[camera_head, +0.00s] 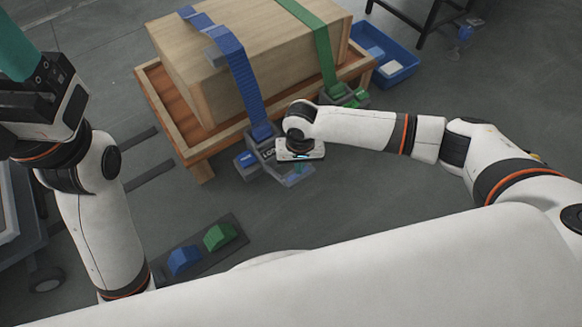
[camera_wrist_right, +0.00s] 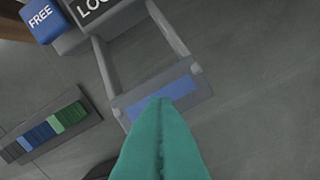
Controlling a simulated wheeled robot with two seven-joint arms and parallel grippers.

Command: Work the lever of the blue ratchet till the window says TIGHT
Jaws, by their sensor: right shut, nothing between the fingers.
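The blue ratchet (camera_head: 259,168) sits at the near side of the crate, below the blue strap (camera_head: 242,82). Its window (camera_wrist_right: 95,8) is cut off by the top edge in the right wrist view; the letters "LOO" show. A blue block marked FREE (camera_wrist_right: 41,19) is beside the window. The lever (camera_wrist_right: 186,83) has two grey arms and a crossbar with a blue face. My right gripper (camera_wrist_right: 160,102) is shut and empty, its teal fingertips over the crossbar; contact cannot be told. My left gripper (camera_head: 14,48) is raised at upper left; its fingertips are out of frame.
A wooden crate (camera_head: 190,72) stands on a pallet (camera_head: 160,101). A green strap with its green ratchet (camera_head: 346,96) is to the right. A blue bin (camera_head: 398,73) stands behind. A dark panel with blue and green blocks (camera_head: 226,250) is nearer me. Open floor lies between.

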